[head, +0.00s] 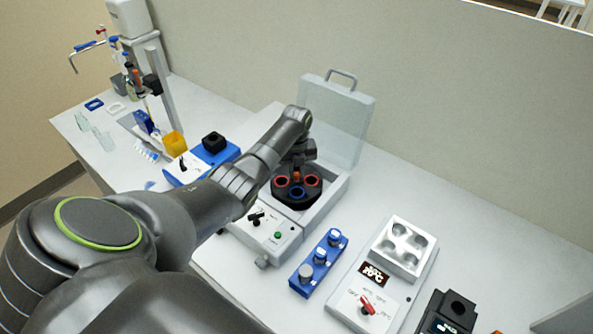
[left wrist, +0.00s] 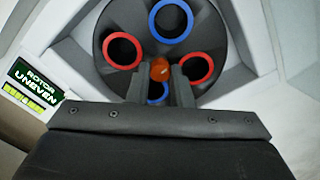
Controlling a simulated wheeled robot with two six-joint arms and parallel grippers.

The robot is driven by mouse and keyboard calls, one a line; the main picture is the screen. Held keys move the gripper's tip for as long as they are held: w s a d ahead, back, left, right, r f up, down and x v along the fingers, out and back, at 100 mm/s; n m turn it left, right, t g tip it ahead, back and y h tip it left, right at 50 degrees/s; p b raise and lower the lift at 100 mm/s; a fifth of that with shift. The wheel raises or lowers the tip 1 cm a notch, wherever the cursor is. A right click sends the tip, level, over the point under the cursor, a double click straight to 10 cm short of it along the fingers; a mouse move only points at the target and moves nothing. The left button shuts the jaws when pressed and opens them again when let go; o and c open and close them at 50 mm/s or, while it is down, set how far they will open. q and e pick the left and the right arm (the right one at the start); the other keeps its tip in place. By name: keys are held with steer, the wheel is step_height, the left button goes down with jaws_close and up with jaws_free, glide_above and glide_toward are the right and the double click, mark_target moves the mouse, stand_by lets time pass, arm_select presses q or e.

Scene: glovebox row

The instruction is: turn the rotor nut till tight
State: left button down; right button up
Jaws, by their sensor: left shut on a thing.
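The orange rotor nut (left wrist: 160,70) sits at the centre of the black rotor (left wrist: 205,42) in the left wrist view. My left gripper (left wrist: 160,80) is shut on the nut, one finger on each side. In the head view the nut (head: 296,175) shows as a small orange spot under my left gripper (head: 297,165). The rotor (head: 297,196) lies in the open centrifuge (head: 330,197) and has red-ringed and blue-ringed holes. A display (left wrist: 35,88) reads "ROTOR UNEVEN". My right gripper is in neither view.
The centrifuge lid (head: 337,118) stands raised behind the rotor. A blue rack (head: 319,264) with capped items and a heater block (head: 404,248) stand to the right. A blue device (head: 200,160) and a yellow box (head: 174,143) stand to the left.

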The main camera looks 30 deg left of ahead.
arm_select(q)
steer(key=shift+m, duration=0.9)
steer(key=c, duration=1.3)
jaws_free()
steer(key=shift+r, duration=0.1)
